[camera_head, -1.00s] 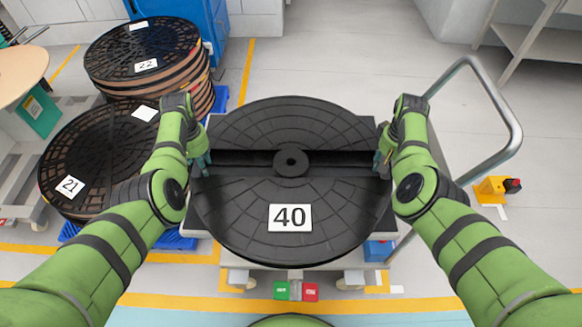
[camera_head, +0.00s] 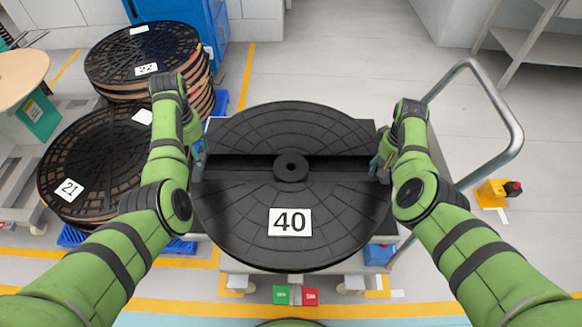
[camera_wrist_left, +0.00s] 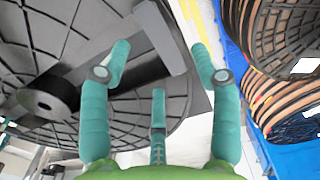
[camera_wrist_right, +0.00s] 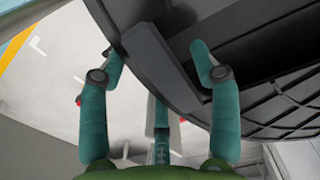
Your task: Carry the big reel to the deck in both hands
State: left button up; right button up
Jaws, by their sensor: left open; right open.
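The big black reel (camera_head: 291,225) with the "40" label lies flat above a flat trolley's deck (camera_head: 236,252). Whether it touches the deck is hidden. My left gripper (camera_head: 201,160) is open at the reel's left rim, by the end of the slot across its middle. In the left wrist view its spread fingers (camera_wrist_left: 160,65) have the rim and a grey bar (camera_wrist_left: 162,35) in front of them. My right gripper (camera_head: 379,168) is open at the right rim. In the right wrist view its spread fingers (camera_wrist_right: 158,70) are at the reel's dark edge (camera_wrist_right: 165,65); contact is unclear.
Reels "22" (camera_head: 140,45) and "21" (camera_head: 75,165) are stacked on blue pallets at the left. The trolley's metal handle (camera_head: 508,115) rises at the right. A yellow device (camera_head: 490,193) stands on the floor beyond it.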

jog(key=shift+r, duration=0.1)
pick_arm(q)
notch_tip(320, 180, up, 6)
jog(key=shift+f, duration=0.25)
pick_arm(e)
notch_tip(320, 180, up, 12)
dwell(0.7)
